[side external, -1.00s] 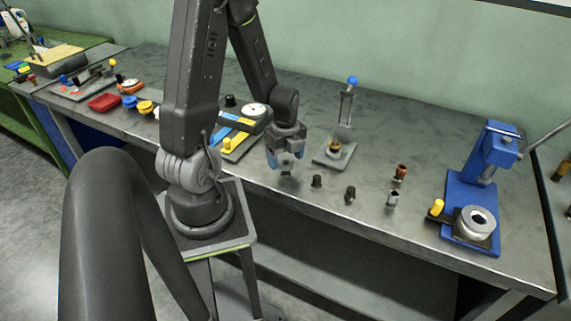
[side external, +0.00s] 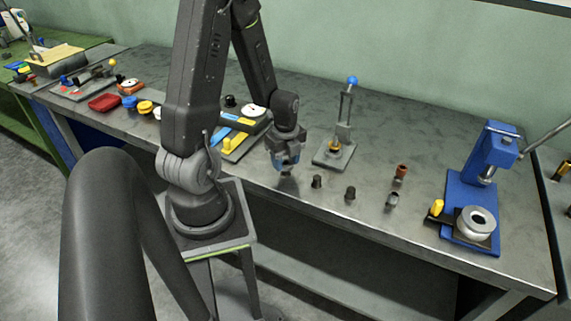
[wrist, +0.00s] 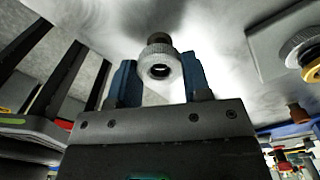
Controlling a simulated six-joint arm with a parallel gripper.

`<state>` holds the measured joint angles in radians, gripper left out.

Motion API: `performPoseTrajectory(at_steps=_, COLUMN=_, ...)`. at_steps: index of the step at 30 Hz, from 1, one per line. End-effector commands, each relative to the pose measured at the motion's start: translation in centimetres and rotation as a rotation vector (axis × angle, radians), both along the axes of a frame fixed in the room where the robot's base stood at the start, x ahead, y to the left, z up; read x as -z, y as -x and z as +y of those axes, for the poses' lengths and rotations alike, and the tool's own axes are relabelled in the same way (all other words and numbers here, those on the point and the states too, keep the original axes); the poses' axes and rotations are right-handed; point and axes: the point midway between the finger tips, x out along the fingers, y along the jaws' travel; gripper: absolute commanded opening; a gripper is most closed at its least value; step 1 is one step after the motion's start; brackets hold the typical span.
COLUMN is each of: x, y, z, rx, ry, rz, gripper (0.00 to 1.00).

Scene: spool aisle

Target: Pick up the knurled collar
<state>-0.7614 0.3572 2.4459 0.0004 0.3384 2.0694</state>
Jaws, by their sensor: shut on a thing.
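The knurled collar (wrist: 158,66) is a pale grey ring with a ridged rim and a hole through its middle. In the wrist view it sits between the two blue fingers of my gripper (wrist: 160,78), which are shut on it. A dark round piece (wrist: 158,40) shows just beyond the collar; I cannot tell whether the two are joined. In the side view my gripper (side external: 286,168) points down, close to the front part of the bench. The collar is too small and hidden there to make out.
Small dark pieces (side external: 317,181) (side external: 350,193), a grey one (side external: 392,200) and a red-brown one (side external: 400,171) stand right of my gripper on the grey bench (side external: 440,140). A blue-knobbed stand (side external: 344,130) is behind them. A blue press (side external: 480,190) stands far right.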

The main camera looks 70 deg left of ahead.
Motion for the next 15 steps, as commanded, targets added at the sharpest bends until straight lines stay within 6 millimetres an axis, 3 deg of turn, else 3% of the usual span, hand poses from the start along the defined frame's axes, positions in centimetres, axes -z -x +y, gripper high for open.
performPoseTrajectory(at_steps=8, x=-0.4, y=0.0, z=0.0, rx=0.000, ry=-0.001, rz=-0.001, gripper=0.21)
performPoseTrajectory(at_steps=15, x=-2.9, y=-0.1, z=0.1, rx=0.000, ry=-0.004, rz=-0.005, gripper=0.21)
